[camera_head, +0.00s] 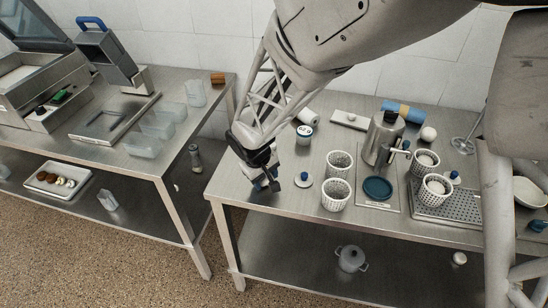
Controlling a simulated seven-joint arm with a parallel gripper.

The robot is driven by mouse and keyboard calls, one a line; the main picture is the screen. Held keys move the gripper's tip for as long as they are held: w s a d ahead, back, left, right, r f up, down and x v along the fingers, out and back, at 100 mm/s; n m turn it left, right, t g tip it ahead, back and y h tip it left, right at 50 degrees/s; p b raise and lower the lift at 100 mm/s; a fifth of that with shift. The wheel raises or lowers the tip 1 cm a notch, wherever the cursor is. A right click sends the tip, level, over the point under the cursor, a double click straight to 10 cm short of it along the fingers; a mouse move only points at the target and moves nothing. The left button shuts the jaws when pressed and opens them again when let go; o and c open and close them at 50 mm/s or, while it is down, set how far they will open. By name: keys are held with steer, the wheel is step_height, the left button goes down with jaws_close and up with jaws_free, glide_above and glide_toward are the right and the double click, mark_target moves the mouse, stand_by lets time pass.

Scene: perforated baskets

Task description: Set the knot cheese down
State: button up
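My gripper (266,184) points down at the front left corner of the right-hand steel table (300,222). Its dark fingers are small in the picture, and a pale bluish patch shows beside them. I cannot tell whether they hold anything or touch the table. I cannot identify the knot cheese for certain. A white rounded lump (429,134) lies at the back of the table, well to the right of my gripper. Two perforated white baskets (338,164) stand mid-table and look empty. Two more baskets (425,163) at the right hold white contents.
A small white lid with a blue knob (303,180) is just right of my gripper. A metal jug (383,138), a blue round dish (377,188) and a perforated drain tray (455,207) crowd the right side. A gap separates the left table (150,165).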

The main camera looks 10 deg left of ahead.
steer(key=shift+c, duration=1.1)
steer(key=shift+r, duration=0.15)
steer(key=shift+w+v, duration=0.2)
steer(key=shift+v, duration=1.2)
steer(key=shift+s+d+r, duration=0.25)
steer(key=shift+d+r, duration=0.1)
steer(key=s+d+r, duration=0.1)
steer(key=s+d, duration=0.7)
steer(key=s, duration=0.4)
steer(key=shift+s+d, duration=0.35)
steer(key=shift+r, duration=0.15)
